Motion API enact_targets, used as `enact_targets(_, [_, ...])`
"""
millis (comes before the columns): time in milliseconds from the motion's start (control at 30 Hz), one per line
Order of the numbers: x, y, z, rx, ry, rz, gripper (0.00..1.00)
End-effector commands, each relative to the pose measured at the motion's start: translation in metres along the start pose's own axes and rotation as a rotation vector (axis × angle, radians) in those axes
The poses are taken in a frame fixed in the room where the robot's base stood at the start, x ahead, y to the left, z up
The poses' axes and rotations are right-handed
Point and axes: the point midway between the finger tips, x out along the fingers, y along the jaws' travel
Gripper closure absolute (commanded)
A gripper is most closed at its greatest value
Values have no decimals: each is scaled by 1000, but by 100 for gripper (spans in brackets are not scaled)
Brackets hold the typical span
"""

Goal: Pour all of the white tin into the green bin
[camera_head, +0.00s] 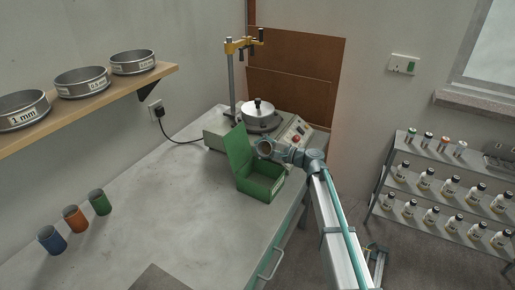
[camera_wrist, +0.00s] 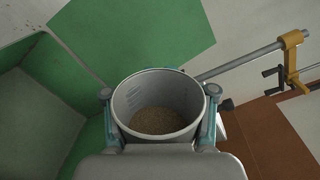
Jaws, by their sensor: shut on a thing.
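The white tin (camera_wrist: 160,88) is held between the two fingers of my gripper (camera_wrist: 160,105) in the wrist view. Brown grainy stuff (camera_wrist: 158,120) lies in the bottom of the tin. In the head view my gripper (camera_head: 266,149) is over the green bin (camera_head: 262,187), close to its raised lid (camera_head: 239,150), with the tin's mouth facing the camera. In the wrist view the green bin (camera_wrist: 40,110) fills the left side. I see no stuff falling.
A sieve shaker (camera_head: 262,116) with a metal post stands behind the bin. Blue (camera_head: 52,240), orange (camera_head: 75,218) and green (camera_head: 100,202) tins stand at the bench's left. The middle of the bench (camera_head: 165,195) is clear. A bottle rack (camera_head: 440,190) is at right.

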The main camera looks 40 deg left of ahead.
Motion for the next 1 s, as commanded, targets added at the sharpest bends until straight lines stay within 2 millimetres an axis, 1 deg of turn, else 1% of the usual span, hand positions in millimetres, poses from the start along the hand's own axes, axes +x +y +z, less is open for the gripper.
enact_targets(1000, [0, 13, -3, -184, 4, -1, 100])
